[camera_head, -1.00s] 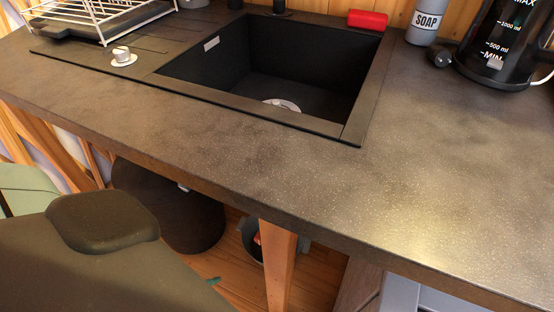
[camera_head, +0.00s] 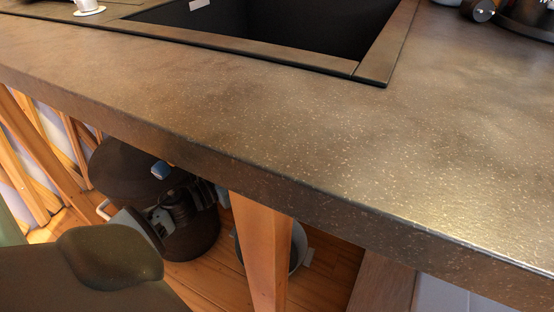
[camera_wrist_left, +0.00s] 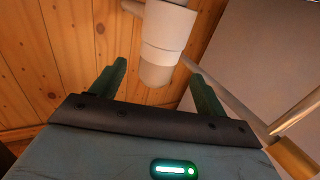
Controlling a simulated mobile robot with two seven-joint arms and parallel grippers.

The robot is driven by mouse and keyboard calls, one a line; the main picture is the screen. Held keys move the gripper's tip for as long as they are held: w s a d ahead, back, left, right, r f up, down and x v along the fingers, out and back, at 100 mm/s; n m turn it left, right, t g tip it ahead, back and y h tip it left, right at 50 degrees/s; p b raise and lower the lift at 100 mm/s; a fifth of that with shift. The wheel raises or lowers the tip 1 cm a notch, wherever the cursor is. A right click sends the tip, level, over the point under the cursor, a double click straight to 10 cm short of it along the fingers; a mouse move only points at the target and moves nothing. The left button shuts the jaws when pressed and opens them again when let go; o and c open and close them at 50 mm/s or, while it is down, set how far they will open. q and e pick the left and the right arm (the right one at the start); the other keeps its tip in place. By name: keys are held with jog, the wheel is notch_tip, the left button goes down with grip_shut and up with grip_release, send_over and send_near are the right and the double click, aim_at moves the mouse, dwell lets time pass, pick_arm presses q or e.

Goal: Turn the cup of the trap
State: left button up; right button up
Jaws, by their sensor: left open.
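In the left wrist view, the trap is a whitish stack of pipe sections against a wood-plank surface. Its cup (camera_wrist_left: 156,72) appears to be the rounded lower section, with a collar and pipe (camera_wrist_left: 166,22) above. My left gripper (camera_wrist_left: 158,75) is open, its two dark green fingers on either side of the cup in the picture. I see no contact, and the depth gap is unclear. In the head view the trap is hidden under the counter, and I cannot make out the gripper fingers. My right gripper is in neither view.
The speckled countertop (camera_head: 270,125) with its dark sink (camera_head: 280,25) covers the area above. Beneath it are a wooden post (camera_head: 262,250), a dark round container (camera_head: 190,235) and a bucket (camera_head: 299,250). A slanted rod (camera_wrist_left: 228,97) shows right in the wrist view.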

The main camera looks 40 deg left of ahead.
pick_arm(q)
jog(key=shift+w+r, duration=0.1)
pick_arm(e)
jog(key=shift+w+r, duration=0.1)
pick_arm(q)
jog(key=x, duration=0.6)
jog(key=shift+w+b, duration=0.1)
jog(key=shift+b, duration=0.3)
jog(key=shift+w+d, duration=0.15)
jog(key=shift+w, duration=0.55)
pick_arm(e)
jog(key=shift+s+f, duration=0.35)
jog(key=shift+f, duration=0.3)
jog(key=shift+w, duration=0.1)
